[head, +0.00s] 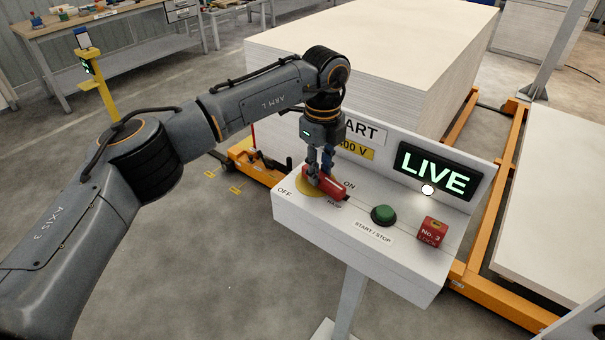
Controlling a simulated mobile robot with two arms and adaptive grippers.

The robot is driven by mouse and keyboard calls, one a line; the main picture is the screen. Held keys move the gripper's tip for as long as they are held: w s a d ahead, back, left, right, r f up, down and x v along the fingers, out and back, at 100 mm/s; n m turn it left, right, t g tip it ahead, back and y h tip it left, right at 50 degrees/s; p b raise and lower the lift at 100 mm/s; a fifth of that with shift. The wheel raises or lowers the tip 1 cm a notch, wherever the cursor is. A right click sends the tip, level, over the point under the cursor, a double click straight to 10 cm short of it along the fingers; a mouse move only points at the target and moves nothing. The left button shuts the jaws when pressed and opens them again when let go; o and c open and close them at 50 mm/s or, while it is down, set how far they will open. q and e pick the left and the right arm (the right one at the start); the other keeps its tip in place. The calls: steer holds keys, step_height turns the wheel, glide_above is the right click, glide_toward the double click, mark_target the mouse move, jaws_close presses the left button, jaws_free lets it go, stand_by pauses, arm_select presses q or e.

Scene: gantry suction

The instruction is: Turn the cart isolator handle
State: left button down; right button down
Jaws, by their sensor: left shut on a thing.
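The red isolator handle (331,187) sits on a yellow disc (306,187) on the sloped top of the white control box (365,262). OFF is printed at the disc's left and ON at its upper right. The handle slants, its near end toward the lower right. My left gripper (320,175) points down from above and is shut on the handle; its fingers hide part of it. A lit sign reading LIVE (436,172) stands at the back right of the box. My right gripper is not in view.
A green START/STOP button (384,214) and a red No. 3 lock (432,232) sit right of the handle. A tall stack of white boards (370,60) stands behind the box on orange rails. Open grey floor lies to the left.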

arm_select(q)
steer(key=shift+w+n+b, duration=0.1)
steer(key=shift+n+b, duration=0.3)
steer(key=shift+n, duration=0.6)
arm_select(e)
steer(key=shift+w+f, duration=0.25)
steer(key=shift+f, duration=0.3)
arm_select(q)
steer(key=c, duration=1.1)
jaws_free()
steer(key=shift+d, duration=0.1)
step_height(320, 180, up, 12)
steer(key=shift+r, duration=0.1)
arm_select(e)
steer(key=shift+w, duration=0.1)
